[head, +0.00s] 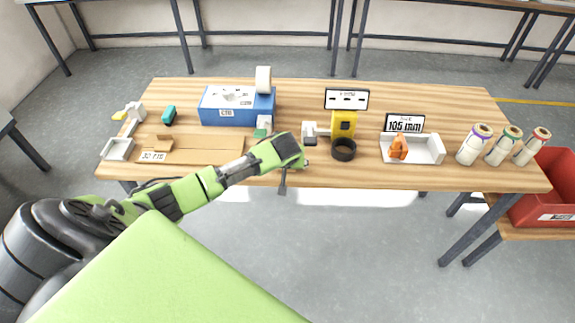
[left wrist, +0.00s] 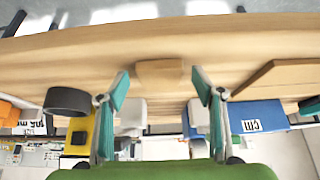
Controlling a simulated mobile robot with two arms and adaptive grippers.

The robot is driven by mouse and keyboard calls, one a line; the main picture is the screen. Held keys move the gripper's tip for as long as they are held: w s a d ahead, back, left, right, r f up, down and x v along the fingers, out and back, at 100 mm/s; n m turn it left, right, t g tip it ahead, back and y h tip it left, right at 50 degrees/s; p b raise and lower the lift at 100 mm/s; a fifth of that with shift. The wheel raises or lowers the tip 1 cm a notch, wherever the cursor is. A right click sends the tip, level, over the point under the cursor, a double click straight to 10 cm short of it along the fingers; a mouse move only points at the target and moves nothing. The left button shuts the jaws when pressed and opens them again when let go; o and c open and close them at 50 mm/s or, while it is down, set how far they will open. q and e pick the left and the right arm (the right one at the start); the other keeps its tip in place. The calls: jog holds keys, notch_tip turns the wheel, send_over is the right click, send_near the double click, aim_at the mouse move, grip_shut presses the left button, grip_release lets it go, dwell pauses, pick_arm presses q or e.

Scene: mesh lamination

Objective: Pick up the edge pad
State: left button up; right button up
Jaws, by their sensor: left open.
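My left gripper (head: 287,152) is over the front middle of the wooden table in the head view. In the left wrist view its two teal-tipped fingers (left wrist: 160,90) are spread wide and empty. A small tan block, which looks like the edge pad (left wrist: 160,73), lies on the wood close to the table's edge. It appears between the fingertips, with clear space on both sides; I cannot tell the height gap. In the head view my gripper hides it. My right gripper is in neither view.
A blue box (head: 237,106) stands behind my gripper. A black ring (head: 344,150) and a yellow device (head: 343,122) stand to the right. A brown board (head: 205,151) lies left. A white tray (head: 429,149) and several rolls (head: 474,146) stand farther right.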

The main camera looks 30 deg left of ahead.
pick_arm(q)
jog(key=c, duration=1)
jog(key=shift+r, duration=0.1)
